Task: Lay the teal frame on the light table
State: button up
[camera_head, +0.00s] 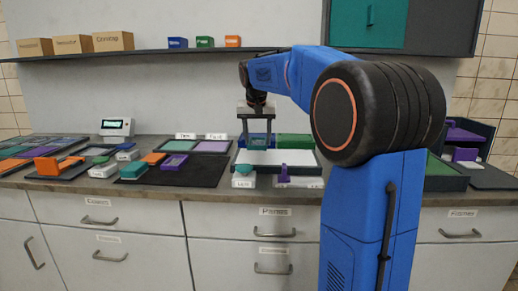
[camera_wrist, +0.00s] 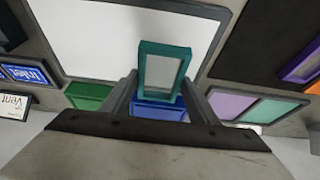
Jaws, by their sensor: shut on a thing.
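The teal frame (camera_wrist: 146,68) is a small rectangular ring, seen between my fingertips in the wrist view; it is small in the head view (camera_head: 258,138). My gripper (camera_head: 257,137) points down and is shut on it, with one finger at each side; it also shows in the wrist view (camera_wrist: 160,84). The light table (camera_head: 293,157) is a white panel with a dark rim on the counter. In the wrist view the light table (camera_wrist: 100,38) lies beneath and beyond the frame. The frame appears held above it, near its edge; the exact gap cannot be told.
A green block (camera_head: 294,141) and a blue tray (camera_wrist: 158,111) lie behind the light table. A white block with a teal top (camera_head: 243,176) and a purple piece (camera_head: 281,173) stand in front. A black mat (camera_head: 190,174) lies left. A shelf (camera_head: 150,52) runs above.

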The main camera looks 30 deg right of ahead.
aim_at(257, 142)
jog(key=shift+f, duration=1.95)
jog(key=shift+f, duration=0.1)
jog(key=o, duration=1.1)
jog(key=shift+c, duration=0.2)
jog(key=v, duration=1.1)
jog(key=shift+w, duration=0.1)
jog(key=shift+s+a+r, duration=0.1)
jog(key=shift+s+r, duration=0.15)
jog(key=shift+r, duration=0.35)
